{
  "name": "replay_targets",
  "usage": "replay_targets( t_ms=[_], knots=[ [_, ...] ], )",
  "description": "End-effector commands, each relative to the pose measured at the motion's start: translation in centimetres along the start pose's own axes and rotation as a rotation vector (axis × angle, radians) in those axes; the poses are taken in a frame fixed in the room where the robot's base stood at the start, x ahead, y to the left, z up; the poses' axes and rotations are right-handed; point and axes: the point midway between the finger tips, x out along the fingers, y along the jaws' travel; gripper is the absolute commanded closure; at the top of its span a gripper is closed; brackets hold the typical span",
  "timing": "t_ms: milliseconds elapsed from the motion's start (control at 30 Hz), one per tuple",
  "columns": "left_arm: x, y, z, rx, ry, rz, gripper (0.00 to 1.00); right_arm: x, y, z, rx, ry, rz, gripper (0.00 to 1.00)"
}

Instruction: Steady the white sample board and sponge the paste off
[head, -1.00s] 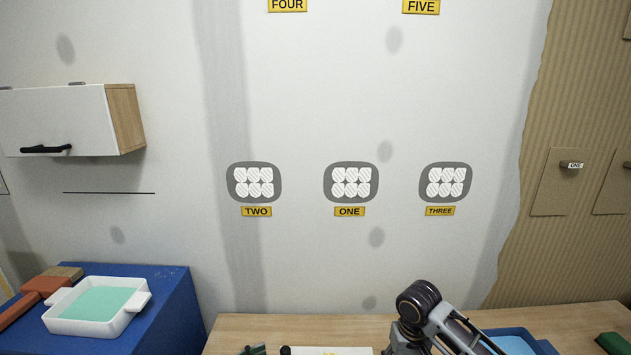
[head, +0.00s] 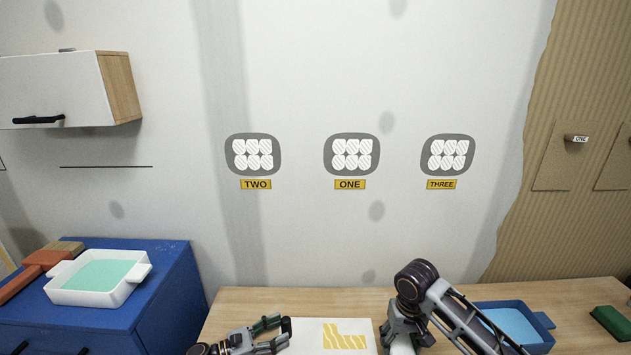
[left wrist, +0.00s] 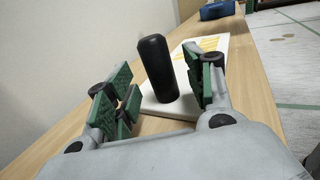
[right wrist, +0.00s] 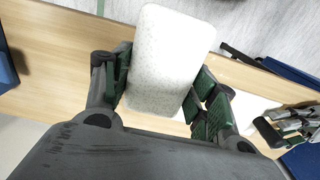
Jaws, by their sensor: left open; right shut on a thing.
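The white sample board (head: 304,336) lies on the wooden table, with yellow striped paste (head: 345,338) on it. In the left wrist view the board (left wrist: 153,106) has an upright black handle (left wrist: 158,68) at its near end. My left gripper (head: 287,333) is open at the board's left end, its fingers on either side of the handle; contact is not clear. My right gripper (right wrist: 160,95) is shut on a pale speckled sponge (right wrist: 166,58). In the head view my right gripper (head: 402,342) is right of the board; the sponge is mostly hidden there.
A blue tray of water (head: 548,322) stands right of my right arm, with a green block (head: 611,322) beyond it. On the blue cabinet (head: 160,290) at left are a white tray of pale green liquid (head: 130,292) and a brush (head: 48,261). A wall cupboard (head: 50,90) hangs above.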

Motion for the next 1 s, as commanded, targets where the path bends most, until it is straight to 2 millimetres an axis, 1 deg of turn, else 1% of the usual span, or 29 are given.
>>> replay_targets(
  t_ms=[100,300,500,767,800,1000],
  knots=[
    [1.1,0.0,0.0,0.0,0.0,-0.001,0.47,0.2,0.0,0.0,0.0,0.0,0.0,0.67],
    [2.5,0.0,0.0,0.0,0.0,-0.001,0.47,0.4,0.0,0.0,0.0,0.0,0.0,0.67],
    [3.0,0.0,0.0,0.0,0.0,0.0,0.47,0.4,0.0,0.0,0.0,0.0,0.0,0.67],
    [3.1,0.0,0.0,0.0,0.0,0.0,0.47,0.4,0.0,0.0,0.0,0.0,0.0,0.67],
    [3.1,0.0,0.0,0.0,0.0,0.0,0.48,0.4,0.0,0.0,0.0,0.0,0.0,0.67],
    [3.1,0.0,0.0,0.0,0.0,0.0,0.74,0.4,0.0,0.0,0.0,0.0,0.0,0.67]
  ],
)
